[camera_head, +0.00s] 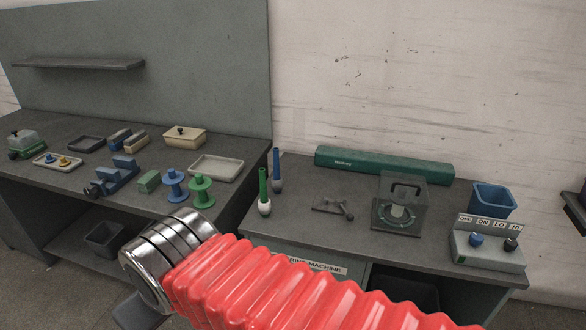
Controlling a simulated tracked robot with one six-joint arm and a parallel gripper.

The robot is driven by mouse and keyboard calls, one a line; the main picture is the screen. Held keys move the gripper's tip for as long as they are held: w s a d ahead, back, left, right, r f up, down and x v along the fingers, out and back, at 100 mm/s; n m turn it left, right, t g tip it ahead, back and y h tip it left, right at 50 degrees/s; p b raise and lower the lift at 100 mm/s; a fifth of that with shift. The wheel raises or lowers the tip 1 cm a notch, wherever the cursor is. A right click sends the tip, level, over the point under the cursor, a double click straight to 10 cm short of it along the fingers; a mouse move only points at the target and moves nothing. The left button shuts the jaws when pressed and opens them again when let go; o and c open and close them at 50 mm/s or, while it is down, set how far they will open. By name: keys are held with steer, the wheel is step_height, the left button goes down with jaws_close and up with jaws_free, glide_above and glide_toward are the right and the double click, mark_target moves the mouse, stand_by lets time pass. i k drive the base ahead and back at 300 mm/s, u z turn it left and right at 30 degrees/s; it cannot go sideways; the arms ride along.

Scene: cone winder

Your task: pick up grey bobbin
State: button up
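No bobbin shows clearly as grey on the open tabletops. A pale grey spool-like piece (398,211) stands inside a clear box (416,186) with a dark handle on the right bench; I cannot tell if it is the grey bobbin. A blue bobbin (174,184) and a green bobbin (201,190) stand upright side by side near the front of the left bench. My arm, with a red ribbed sleeve and metal rings, crosses the bottom of the view. My gripper is not in view, and the arm hides part of the benches' fronts.
The left bench holds a pale empty tray (217,167), a lidded beige box (184,136) and several blocks. The right bench holds a long green case (384,164), a blue bin (491,200) and a control box (486,247) with two knobs. Two slim-handled tools stand at its left.

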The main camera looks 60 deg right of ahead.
mark_target(277, 181)
steer(key=z, duration=0.6)
steer(key=i, duration=0.85)
steer(key=z, duration=0.55)
